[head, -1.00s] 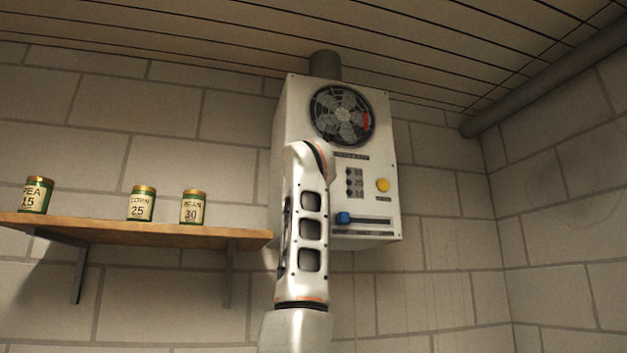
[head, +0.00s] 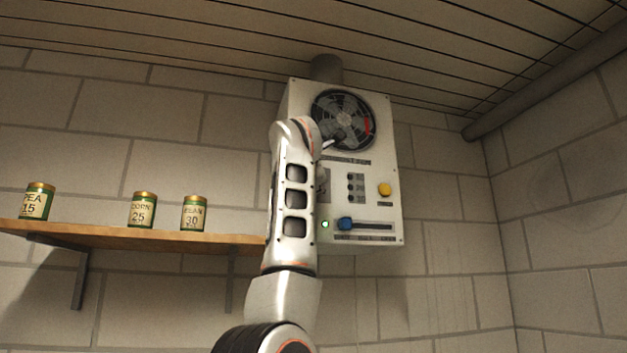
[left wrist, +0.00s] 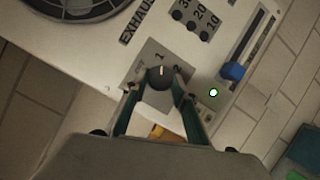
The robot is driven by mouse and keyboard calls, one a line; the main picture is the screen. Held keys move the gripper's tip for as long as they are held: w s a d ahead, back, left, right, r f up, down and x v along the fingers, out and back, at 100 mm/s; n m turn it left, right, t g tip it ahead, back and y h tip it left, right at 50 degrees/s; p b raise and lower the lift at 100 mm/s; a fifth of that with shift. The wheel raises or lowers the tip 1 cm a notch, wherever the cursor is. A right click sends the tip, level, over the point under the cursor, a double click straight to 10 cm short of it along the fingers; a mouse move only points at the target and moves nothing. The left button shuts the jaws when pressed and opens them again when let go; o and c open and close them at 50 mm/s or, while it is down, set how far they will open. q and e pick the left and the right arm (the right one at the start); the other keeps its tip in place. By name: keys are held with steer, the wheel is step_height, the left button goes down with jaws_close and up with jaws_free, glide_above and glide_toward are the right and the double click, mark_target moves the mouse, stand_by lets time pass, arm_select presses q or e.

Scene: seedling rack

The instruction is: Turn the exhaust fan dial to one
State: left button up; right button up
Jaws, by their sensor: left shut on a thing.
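The exhaust fan dial (left wrist: 160,78) is a dark round knob on a grey plate, low centre in the left wrist view. Its white mark points up, towards the printed 1. My left gripper (left wrist: 158,87) is shut on the dial, one finger at each side. The dial's other labels are partly covered by the fingers. In the head view my left arm stands in front of the left part of the white fan box (head: 389,150) and hides most of the dial area. My right gripper is in neither view.
The box also carries a fan grille (head: 343,119), a yellow button (head: 384,189), several small dark buttons, a blue slider (head: 345,224) and a lit green lamp (head: 325,224). A shelf (head: 120,232) with cans is to the left.

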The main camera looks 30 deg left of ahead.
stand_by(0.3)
arm_select(q)
steer(key=o, duration=1.1)
steer(key=v, duration=1.2)
